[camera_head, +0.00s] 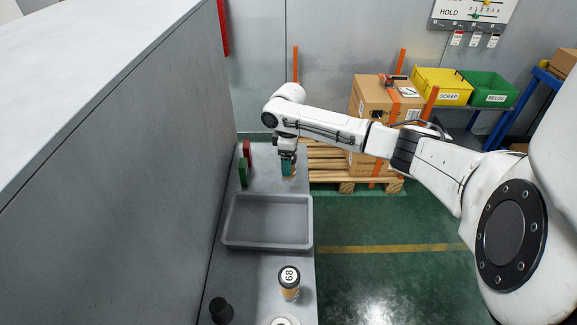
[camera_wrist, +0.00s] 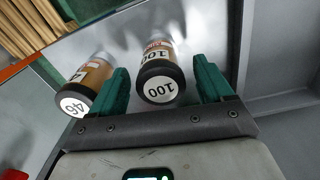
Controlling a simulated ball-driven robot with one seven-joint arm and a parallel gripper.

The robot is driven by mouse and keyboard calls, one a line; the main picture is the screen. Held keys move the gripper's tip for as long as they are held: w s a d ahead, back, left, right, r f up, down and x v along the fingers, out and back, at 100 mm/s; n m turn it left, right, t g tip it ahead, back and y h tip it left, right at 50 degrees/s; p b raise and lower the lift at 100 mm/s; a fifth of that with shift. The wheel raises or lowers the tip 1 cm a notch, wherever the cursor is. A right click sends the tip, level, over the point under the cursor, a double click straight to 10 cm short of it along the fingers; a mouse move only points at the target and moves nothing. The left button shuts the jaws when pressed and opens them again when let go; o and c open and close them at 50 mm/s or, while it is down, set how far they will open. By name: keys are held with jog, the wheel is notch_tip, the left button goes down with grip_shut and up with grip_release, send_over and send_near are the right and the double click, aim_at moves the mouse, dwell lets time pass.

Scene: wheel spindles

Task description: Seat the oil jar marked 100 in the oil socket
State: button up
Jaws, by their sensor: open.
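The oil jar marked 100 (camera_wrist: 160,80) has a black cap with a white label and an amber body. In the wrist view it stands between the two green fingers of my gripper (camera_wrist: 163,72), which are open with a gap on each side. In the head view my gripper (camera_head: 288,166) points down at the far end of the grey bench and mostly hides the jars there. A jar marked 46 (camera_wrist: 87,88) stands just outside the left finger in the wrist view. I cannot make out the oil socket for certain; a white ring (camera_head: 284,320) is cut off at the bottom edge.
A shallow grey tray (camera_head: 308,222) lies mid-bench. A jar that reads 68 or 89 (camera_head: 289,284) and a black piece (camera_head: 221,310) stand nearer. Green (camera_head: 243,173) and red (camera_head: 246,150) upright pieces are left of my gripper. A grey wall (camera_head: 170,150) bounds the bench's left.

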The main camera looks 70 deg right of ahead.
jog(key=shift+f, duration=0.9)
jog(key=c, duration=1.2)
